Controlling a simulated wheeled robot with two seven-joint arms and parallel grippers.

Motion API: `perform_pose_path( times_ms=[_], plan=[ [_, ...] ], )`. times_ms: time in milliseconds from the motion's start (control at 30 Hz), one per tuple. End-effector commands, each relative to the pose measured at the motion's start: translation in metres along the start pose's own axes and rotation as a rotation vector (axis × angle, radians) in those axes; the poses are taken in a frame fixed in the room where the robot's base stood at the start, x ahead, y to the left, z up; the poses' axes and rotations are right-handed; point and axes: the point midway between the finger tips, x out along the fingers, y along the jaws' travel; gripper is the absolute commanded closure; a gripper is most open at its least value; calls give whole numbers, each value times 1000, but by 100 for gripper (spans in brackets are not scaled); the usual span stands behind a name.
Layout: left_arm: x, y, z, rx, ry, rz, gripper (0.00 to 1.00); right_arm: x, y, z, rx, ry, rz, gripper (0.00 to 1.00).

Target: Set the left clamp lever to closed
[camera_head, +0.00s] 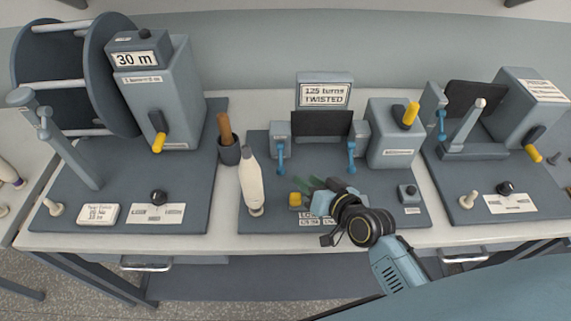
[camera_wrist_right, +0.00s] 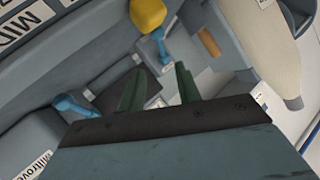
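The left clamp (camera_head: 280,131) has a blue lever (camera_head: 281,158) that hangs down toward the front. The right clamp (camera_head: 359,131) has a similar blue lever (camera_head: 351,158). A black plate (camera_head: 321,124) spans between the clamps. My right gripper (camera_head: 311,184) is in front of the clamps, apart from both levers, with its dark green fingers pointing toward the back left. In the right wrist view its fingers (camera_wrist_right: 158,88) are spread with nothing between them. Two blue levers show beyond them, one at the top (camera_wrist_right: 160,46) and one at the left (camera_wrist_right: 75,105). My left gripper is not in view.
A white cone-shaped bobbin (camera_head: 251,182) stands left of my gripper. A yellow knob (camera_head: 295,198) is close to the fingers. A cup (camera_head: 229,152) with a wooden-handled tool is further left. A grey box with a yellow switch (camera_head: 411,113) is at right. Other stations stand on both sides.

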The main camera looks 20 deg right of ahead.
Motion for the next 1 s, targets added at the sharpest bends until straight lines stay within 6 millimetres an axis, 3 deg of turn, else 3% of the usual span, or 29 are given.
perform_pose_path(
  times_ms=[300, 500, 700, 1000],
  plan=[
    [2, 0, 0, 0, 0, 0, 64, 65, -1, 0, 0, -1, -1, 67],
    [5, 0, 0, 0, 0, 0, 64, 94, -1, 0, 0, -1, -1, 67],
    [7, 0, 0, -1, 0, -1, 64, 108, 0, 0, -1, -1, 0, 67],
    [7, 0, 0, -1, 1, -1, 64, 110, -1, 0, -1, -2, 0, 67]
  ],
)
